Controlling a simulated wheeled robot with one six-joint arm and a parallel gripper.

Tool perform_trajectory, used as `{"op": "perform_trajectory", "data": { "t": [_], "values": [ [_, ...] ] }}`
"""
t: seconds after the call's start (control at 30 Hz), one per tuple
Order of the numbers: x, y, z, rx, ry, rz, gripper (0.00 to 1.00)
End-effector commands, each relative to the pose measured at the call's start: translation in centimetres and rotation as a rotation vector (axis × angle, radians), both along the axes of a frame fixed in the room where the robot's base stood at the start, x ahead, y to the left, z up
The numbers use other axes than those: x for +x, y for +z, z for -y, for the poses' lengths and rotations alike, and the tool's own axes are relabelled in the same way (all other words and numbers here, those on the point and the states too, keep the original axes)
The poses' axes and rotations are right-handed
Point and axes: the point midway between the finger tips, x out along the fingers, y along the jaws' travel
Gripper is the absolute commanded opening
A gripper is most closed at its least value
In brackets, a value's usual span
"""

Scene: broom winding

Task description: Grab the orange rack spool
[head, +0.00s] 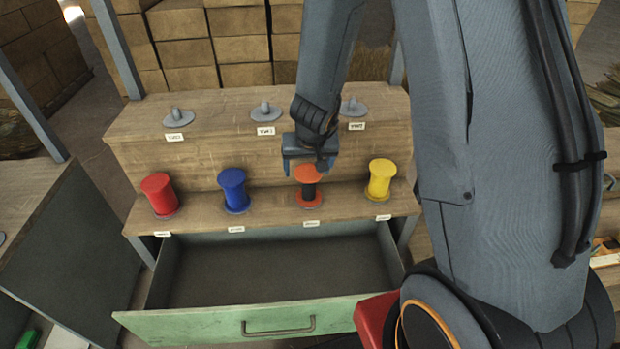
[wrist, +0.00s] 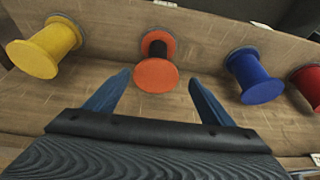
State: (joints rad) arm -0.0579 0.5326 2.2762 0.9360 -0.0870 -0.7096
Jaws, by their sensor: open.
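The orange spool (head: 308,186) stands on the lower shelf of the wooden rack, between the blue and yellow spools. It has orange flanges and a dark core. My gripper (head: 309,163) is just above and behind it in the head view, partly covering its surroundings. In the wrist view the orange spool (wrist: 156,69) lies ahead of my gripper (wrist: 156,82), roughly centred between the two spread blue fingers. The fingers are open and empty, and the spool appears to be beyond their tips. Whether a finger touches it cannot be told.
A red spool (head: 160,194), a blue spool (head: 234,190) and a yellow spool (head: 380,179) stand on the same shelf. The upper shelf has empty grey holders (head: 265,111). A green-fronted drawer (head: 240,321) is pulled open below and looks empty.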

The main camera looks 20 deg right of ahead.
Motion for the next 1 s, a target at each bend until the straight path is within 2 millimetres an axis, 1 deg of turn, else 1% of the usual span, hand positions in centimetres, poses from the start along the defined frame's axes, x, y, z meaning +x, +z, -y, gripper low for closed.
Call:
{"op": "perform_trajectory", "data": {
  "t": [0.03, 0.57, 0.83, 1.0],
  "values": [
    [0.2, -0.7, 0.2, -0.008, -0.009, -0.002, 0.76],
    [1.8, -4.5, 0.8, -0.021, -0.021, -0.001, 0.76],
    [3.1, -7.8, 1.2, -0.021, -0.020, -0.002, 0.76],
    [3.5, -8.5, 1.2, -0.021, -0.021, 0.000, 0.76]
  ]
}}
